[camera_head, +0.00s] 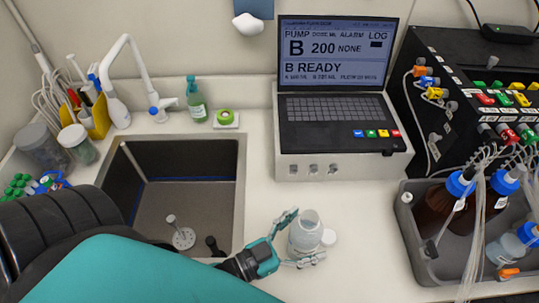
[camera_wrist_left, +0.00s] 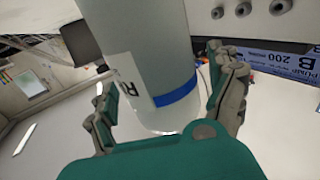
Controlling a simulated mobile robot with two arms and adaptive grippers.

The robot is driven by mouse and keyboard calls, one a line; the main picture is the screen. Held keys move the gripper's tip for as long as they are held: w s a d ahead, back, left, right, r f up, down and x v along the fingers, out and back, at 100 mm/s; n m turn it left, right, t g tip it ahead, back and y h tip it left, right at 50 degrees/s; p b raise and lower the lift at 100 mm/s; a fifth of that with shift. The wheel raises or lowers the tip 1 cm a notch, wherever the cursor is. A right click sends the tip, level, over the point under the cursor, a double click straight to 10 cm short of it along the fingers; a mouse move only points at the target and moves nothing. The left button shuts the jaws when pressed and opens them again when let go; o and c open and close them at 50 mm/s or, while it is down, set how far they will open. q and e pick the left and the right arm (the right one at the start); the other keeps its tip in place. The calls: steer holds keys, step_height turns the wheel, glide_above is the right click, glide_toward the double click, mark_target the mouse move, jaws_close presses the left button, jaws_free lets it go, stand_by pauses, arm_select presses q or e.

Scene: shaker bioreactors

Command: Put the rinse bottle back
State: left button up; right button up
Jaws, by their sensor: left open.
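The rinse bottle (camera_head: 306,228) is a pale, translucent bottle on the counter, to the right of the sink's front corner. My left gripper (camera_head: 302,240) reaches in from the left, with one finger on the bottle's far side and one on its near side. In the left wrist view the bottle (camera_wrist_left: 150,50) shows a blue band and a label with a letter R, and stands between the spread fingers of the gripper (camera_wrist_left: 167,85). The fingers look open; contact with the bottle is unclear. My right gripper is not in view.
A small white round piece (camera_head: 329,237) lies right beside the bottle. The sink (camera_head: 170,190) is to the left, the pump unit (camera_head: 340,120) behind. A grey tray (camera_head: 412,235) with brown bottles and tubing stands at right. Counter between bottle and tray is clear.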

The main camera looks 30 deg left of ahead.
arm_select(q)
steer(key=b+v, duration=0.3)
steer(key=v, duration=0.8)
steer(key=shift+d+f, duration=0.1)
steer(key=shift+s+a, duration=0.25)
steer(key=shift+s, duration=0.2)
